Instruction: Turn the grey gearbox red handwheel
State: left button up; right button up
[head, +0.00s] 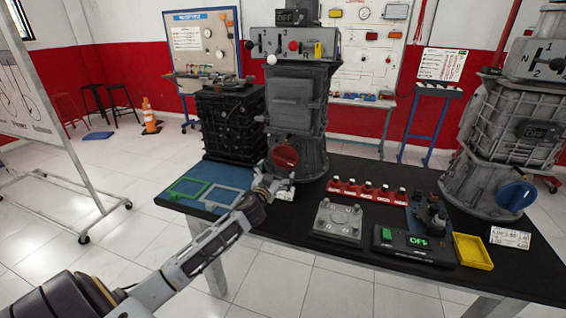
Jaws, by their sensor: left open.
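The grey gearbox (298,100) stands upright on the black table, left of the middle. Its red handwheel (285,157) is a round knob low on the gearbox's front. My left gripper (270,180) is open, just below and to the left of the red handwheel. It looks close to the wheel, but I cannot tell whether it touches. The arm and gripper body hide part of the table edge there. My right gripper is not in view.
A second gearbox with a blue handwheel (515,195) stands at right. On the black table (290,225) lie a red rack (366,192), a grey plate block (338,220), a display box (415,245) and a yellow tray (472,251). A green frame (186,190) lies on the left.

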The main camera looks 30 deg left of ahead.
aim_at(283, 162)
pick_arm(q)
jog(key=shift+x, duration=4.15)
jog(key=c, duration=0.7)
